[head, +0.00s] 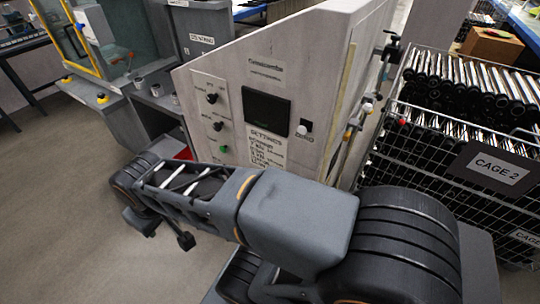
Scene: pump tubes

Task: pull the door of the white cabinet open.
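A whitish cabinet (330,60) with a sloping top edge stands in the middle of the head view. Its front carries knobs, a green button, a dark screen (266,111) and printed text. I cannot make out which part of it is a door, and no handle is clear on this face. My arm stretches across the view in front of the cabinet and hides its lower part. My gripper does not show clearly anywhere, so I cannot see its fingers or whether it touches anything.
A wire cage (497,171) labelled "CAGE 2", full of dark-ended tubes, stands close at the right. Valves and fittings (356,122) stick out on the cabinet's right side. A yellow-framed glass enclosure (118,45) stands at the upper left. Open floor (50,190) lies at the left.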

